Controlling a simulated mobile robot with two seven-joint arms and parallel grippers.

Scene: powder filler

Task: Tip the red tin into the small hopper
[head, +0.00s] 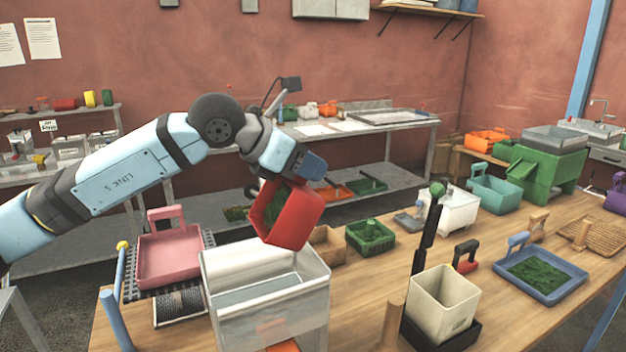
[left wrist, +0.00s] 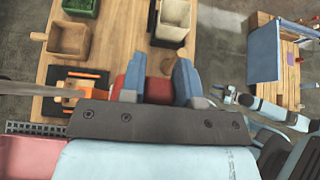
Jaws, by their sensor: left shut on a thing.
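My left gripper (head: 312,168) is shut on the red tin (head: 296,220) and holds it in the air, strongly tilted. Green material shows inside the tin's open mouth, which faces left and down. The tin is above the clear, open-topped hopper box (head: 262,318), over its back right part, and apart from it. No falling material can be made out. In the left wrist view, a bit of the red tin (left wrist: 159,90) shows between the blue fingers (left wrist: 158,80). My right gripper (left wrist: 230,96) appears small at the right there; its jaws are unclear.
A pink tray (head: 168,258) stands left of the hopper. A cream bin (head: 442,300) and an upright black handle (head: 428,235) stand to its right. A green crate (head: 370,236) and brown box (head: 328,245) sit behind. A blue tray (head: 540,290) is farther right.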

